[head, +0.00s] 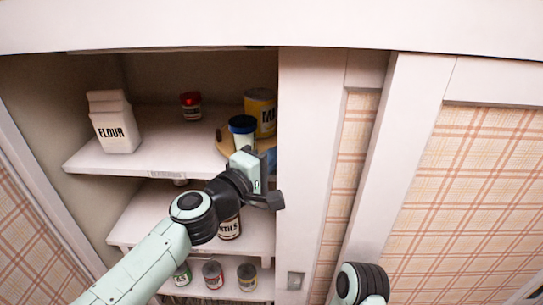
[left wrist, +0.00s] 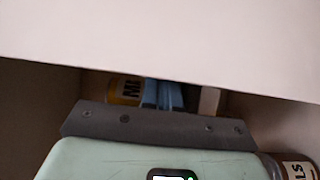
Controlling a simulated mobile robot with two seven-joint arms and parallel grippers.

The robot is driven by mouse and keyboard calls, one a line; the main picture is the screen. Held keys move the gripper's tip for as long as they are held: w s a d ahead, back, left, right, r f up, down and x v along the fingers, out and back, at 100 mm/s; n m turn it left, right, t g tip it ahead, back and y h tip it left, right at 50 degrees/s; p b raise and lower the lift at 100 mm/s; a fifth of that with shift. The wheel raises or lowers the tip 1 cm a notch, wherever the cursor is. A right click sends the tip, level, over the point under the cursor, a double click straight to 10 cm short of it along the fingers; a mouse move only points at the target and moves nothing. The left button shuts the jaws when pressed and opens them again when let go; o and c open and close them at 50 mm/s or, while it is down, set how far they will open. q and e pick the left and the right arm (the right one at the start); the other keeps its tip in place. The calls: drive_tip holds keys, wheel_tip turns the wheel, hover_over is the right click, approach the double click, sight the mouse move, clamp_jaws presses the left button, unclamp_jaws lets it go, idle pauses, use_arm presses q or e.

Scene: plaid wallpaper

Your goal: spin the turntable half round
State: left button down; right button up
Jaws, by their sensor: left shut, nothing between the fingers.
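The turntable (head: 224,137) is a tan disc on the upper cupboard shelf, mostly hidden behind my left gripper, the things on it and the door. A yellow can (head: 260,108) and a white jar with a dark blue top (head: 242,125) appear to stand on it. My left gripper (head: 270,158) reaches to the turntable's front right, its blue fingers partly hidden by the wrist and door edge. In the left wrist view the blue fingers (left wrist: 163,95) are together and empty, beside the yellow can (left wrist: 125,88). Whether they touch the turntable cannot be told. My right gripper is out of view.
A flour bag (head: 112,122) and a red-lidded jar (head: 190,104) stand left on the upper shelf. Jars and cans (head: 212,274) stand on lower shelves. A pale door panel (head: 307,170) closes off the right side.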

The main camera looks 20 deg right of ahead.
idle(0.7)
